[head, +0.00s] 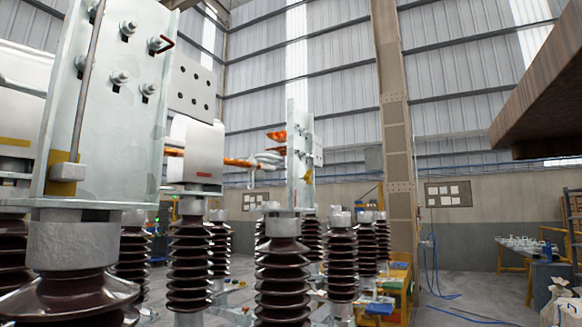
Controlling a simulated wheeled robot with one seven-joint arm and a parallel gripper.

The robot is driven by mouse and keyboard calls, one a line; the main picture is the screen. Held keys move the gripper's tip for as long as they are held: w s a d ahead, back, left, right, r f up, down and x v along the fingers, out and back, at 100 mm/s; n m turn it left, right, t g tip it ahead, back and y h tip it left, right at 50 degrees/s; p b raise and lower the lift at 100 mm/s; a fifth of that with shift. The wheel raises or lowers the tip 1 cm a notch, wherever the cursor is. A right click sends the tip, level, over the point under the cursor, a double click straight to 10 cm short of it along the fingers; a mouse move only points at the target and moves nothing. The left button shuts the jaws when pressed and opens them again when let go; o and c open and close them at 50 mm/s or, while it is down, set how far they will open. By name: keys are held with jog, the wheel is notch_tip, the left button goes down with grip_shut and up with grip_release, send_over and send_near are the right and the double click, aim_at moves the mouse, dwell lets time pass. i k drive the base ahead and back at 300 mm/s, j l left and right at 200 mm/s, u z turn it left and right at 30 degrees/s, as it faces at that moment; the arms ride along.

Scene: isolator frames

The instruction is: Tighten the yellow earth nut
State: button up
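A tall pale metal plate (107,115) with several bolts stands close on the left, on top of a dark ribbed insulator (70,275). A yellow patch (65,172) shows at its lower left, partly behind a grey block (68,172) at the foot of a thin rod. A small yellow piece (307,177) shows on a second upright plate (293,165) farther back, near the middle. I cannot tell whether either is the earth nut. I cannot make out my gripper in the head view.
Several more ribbed insulators (190,265) stand behind and between the plates. An orange bar (240,162) runs between the uprights. A brown overhang (545,85) juts in at upper right. Bare floor (455,285) shows at lower right, with a blue cable and a bench (530,255).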

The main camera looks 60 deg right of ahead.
aim_at(307, 177)
jog(key=z, duration=1.25)
